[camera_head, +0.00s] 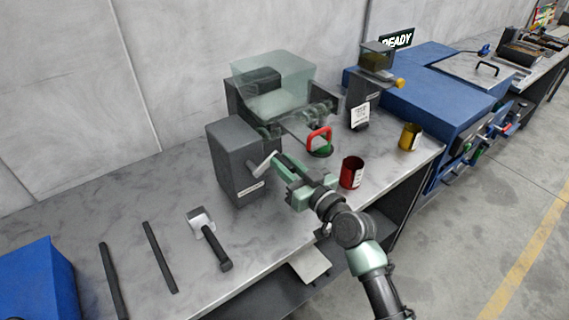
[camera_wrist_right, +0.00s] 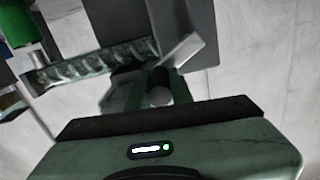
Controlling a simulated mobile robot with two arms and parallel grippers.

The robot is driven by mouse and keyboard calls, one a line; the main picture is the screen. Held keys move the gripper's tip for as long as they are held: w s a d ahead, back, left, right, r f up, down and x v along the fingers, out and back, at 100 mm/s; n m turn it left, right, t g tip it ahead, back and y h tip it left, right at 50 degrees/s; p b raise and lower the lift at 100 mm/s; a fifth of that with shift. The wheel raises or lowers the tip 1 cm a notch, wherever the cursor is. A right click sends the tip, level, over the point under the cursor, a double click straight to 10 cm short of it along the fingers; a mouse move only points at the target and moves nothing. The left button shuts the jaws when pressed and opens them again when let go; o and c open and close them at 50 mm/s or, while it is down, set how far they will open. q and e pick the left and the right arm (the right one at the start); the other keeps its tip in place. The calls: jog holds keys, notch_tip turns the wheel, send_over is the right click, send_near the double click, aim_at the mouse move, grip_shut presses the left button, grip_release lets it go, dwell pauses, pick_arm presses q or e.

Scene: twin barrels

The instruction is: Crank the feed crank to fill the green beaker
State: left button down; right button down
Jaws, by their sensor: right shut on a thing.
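The feed crank (camera_head: 262,165) is a pale lever on the front of a dark grey box (camera_head: 232,150) on the bench. My right gripper (camera_head: 277,163) is at the crank's outer end, shut on its handle. In the right wrist view the crank lever (camera_wrist_right: 180,50) runs up and right from between the fingers (camera_wrist_right: 158,90), and a round pale handle end shows there. Green also shows at the wrist view's upper left (camera_wrist_right: 15,25). My left gripper is out of view.
A clear hopper (camera_head: 275,85) and screw trough (camera_head: 305,113) stand behind. A red beaker (camera_head: 352,174) is close right of my gripper; a yellow beaker (camera_head: 410,137) is farther right. A hammer-like tool (camera_head: 210,238) and dark bars (camera_head: 160,257) lie on the left bench.

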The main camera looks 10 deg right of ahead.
jog(key=shift+a+n, duration=0.1)
jog(key=shift+n, duration=0.2)
dwell(0.8)
jog(key=shift+s+a+r+n+p, duration=0.2)
jog(key=shift+r+n, duration=0.1)
jog(key=shift+n, duration=0.3)
jog(key=shift+s+a+r+n+p, duration=0.15)
jog(key=shift+r+n, duration=0.15)
jog(key=shift+n, duration=0.3)
jog(key=s+a+n+p, duration=0.1)
jog(key=a+n, duration=0.3)
jog(key=n, duration=0.6)
jog(key=s+a+f+n+p, duration=0.1)
jog(key=s+a+n+p, duration=0.1)
jog(key=n, duration=0.8)
jog(key=shift+s+a+f+n, duration=0.2)
jog(key=shift+s+a+n, duration=0.2)
jog(key=shift+s+a, duration=0.6)
jog(key=shift+w+a, duration=0.15)
jog(key=c, duration=1.3)
grip_release()
